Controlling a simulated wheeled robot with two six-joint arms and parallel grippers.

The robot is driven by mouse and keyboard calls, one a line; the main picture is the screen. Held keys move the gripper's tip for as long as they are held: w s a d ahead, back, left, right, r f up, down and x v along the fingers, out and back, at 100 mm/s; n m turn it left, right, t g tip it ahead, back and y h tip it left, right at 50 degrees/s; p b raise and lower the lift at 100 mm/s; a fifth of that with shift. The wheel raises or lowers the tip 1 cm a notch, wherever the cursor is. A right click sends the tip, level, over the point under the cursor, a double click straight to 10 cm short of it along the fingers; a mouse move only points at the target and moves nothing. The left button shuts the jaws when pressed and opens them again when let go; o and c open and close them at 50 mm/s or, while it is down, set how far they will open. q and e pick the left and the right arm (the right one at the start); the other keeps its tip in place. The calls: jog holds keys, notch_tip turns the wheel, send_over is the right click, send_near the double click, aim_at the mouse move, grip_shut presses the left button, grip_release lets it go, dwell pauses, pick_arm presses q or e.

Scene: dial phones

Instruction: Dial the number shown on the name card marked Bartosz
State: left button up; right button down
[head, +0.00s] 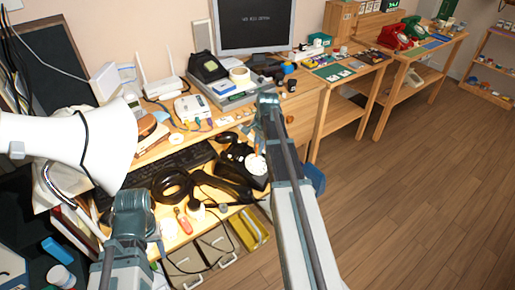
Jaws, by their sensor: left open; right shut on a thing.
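A black dial phone with a round white dial (256,164) stands near the front right of the cluttered desk. My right gripper (262,132) is just above it, shut on a thin orange-brown stick (257,146) that points down at the dial. I cannot tell whether its tip touches. A black handset (222,186) lies left of the dial. My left gripper (131,200) is low at the left, over the desk's front, empty, its fingers mostly hidden. Small cards (335,71) lie on the middle table; their writing is too small to read, so I cannot pick out Bartosz.
A red phone (396,37) and a green phone (416,27) stand on the far right table. A monitor (255,22), keyboard (185,160), white router (164,86), coiled black cable (172,184) and white lamp (95,140) crowd the desk. The floor at right is free.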

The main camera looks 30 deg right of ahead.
jog(key=shift+s+d+f, duration=0.2)
jog(key=shift+s+d, duration=0.15)
jog(key=shift+d, duration=0.15)
jog(key=shift+f+b, duration=0.1)
jog(key=shift+b, duration=0.2)
jog(key=shift+s+d+f, duration=0.2)
jog(key=shift+s+d, duration=0.1)
jog(key=shift+s, duration=0.25)
jog(key=shift+s+f+b, duration=0.1)
jog(key=shift+s+b, duration=0.05)
jog(key=shift+b, duration=0.15)
jog(key=shift+s+d+r+p, duration=0.15)
jog(key=shift+r+p, duration=0.3)
jog(key=shift+s+d+r+p, duration=0.15)
jog(key=shift+r+p, duration=0.25)
